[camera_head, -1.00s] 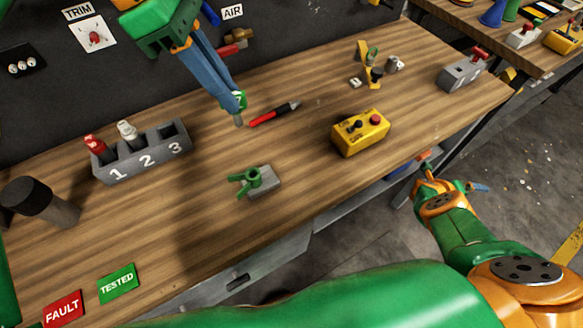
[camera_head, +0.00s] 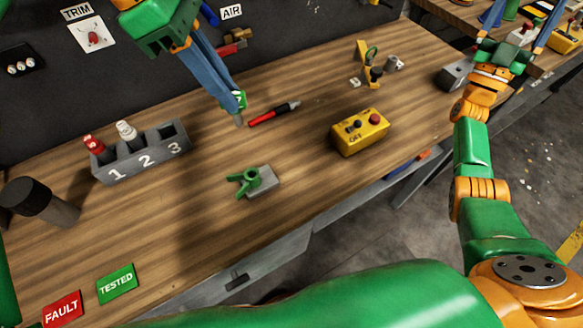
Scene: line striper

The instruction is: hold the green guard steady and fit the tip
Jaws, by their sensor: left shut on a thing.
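The green guard (camera_head: 244,182) sits with its winged handle on a small grey block (camera_head: 266,180) at the middle front of the bench. My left gripper (camera_head: 237,104) comes down from the top and is shut on a small green-and-grey piece, seemingly the tip (camera_head: 238,119), behind the guard and apart from it. The fingers hide much of this piece. My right gripper (camera_head: 520,16) is at the upper right, well away from the guard. Its blue fingers are spread wide, with nothing seen held between them.
A grey rack (camera_head: 143,156) numbered 1 to 3 holds a red and a white piece; slot 3 looks empty. A red-black pen (camera_head: 273,114) lies near my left gripper. A yellow button box (camera_head: 361,133) stands to the right, a dark cylinder (camera_head: 40,202) at left.

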